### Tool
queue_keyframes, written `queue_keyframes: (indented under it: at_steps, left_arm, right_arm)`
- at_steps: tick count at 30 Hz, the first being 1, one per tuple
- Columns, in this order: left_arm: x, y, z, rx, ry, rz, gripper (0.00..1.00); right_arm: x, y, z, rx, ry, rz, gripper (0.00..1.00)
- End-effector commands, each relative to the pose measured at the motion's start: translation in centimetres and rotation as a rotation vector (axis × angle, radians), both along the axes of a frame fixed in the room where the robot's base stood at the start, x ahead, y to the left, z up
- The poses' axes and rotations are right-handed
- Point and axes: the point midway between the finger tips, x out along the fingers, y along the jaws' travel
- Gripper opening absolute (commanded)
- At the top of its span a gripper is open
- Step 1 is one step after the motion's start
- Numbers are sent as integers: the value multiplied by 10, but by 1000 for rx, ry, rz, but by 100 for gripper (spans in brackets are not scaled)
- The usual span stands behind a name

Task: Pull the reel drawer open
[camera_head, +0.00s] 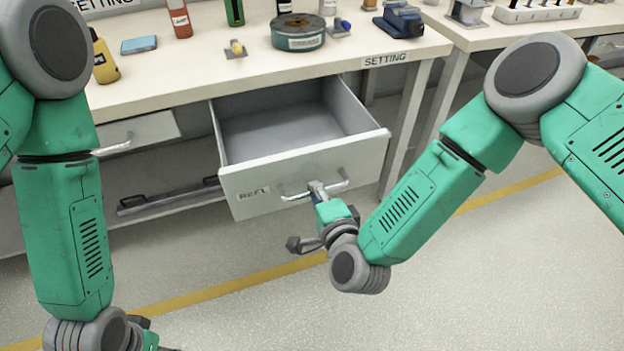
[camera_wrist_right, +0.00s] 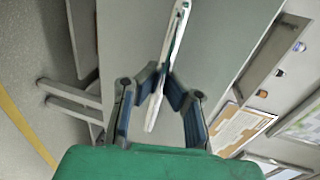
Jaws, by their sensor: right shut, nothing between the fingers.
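The reel drawer (camera_head: 255,185) hangs well out from under the bench in the head view, with its empty grey inside (camera_head: 290,130) showing. Its front bears the word REEL and a pale bar handle (camera_head: 335,187). My right gripper (camera_head: 318,190) is at the handle, its fingers closed around the bar's middle or touching it; I cannot tell which. In the right wrist view the fingers (camera_wrist_right: 162,80) meet at the handle (camera_wrist_right: 172,60), which runs lengthwise between them. My left gripper (camera_head: 150,335) is only partly in view at the bottom left, its fingers not clear.
The bench top (camera_head: 190,80) holds a green reel (camera_head: 298,33), bottles and small tools. Another drawer (camera_head: 135,135) with a handle is to the left. Open floor with a yellow line (camera_head: 230,285) lies in front.

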Motion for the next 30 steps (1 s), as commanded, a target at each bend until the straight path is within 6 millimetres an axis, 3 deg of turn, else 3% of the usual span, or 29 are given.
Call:
queue_keyframes:
  at_steps: [3,14,17,18,30]
  left_arm:
    - [0,0,2,0,0,0,72]
    - [0,0,2,0,0,0,72]
    - [0,0,2,0,0,0,72]
    - [0,0,2,0,0,0,72]
    - [-2,0,3,0,-2,0,72]
  right_arm:
    - [-10,1,-3,1,13,12,0]
    - [-11,0,-4,2,13,13,0]
    - [-11,0,-4,1,12,12,28]
    - [-11,0,-3,1,11,11,31]
    - [-17,-3,0,2,6,8,31]
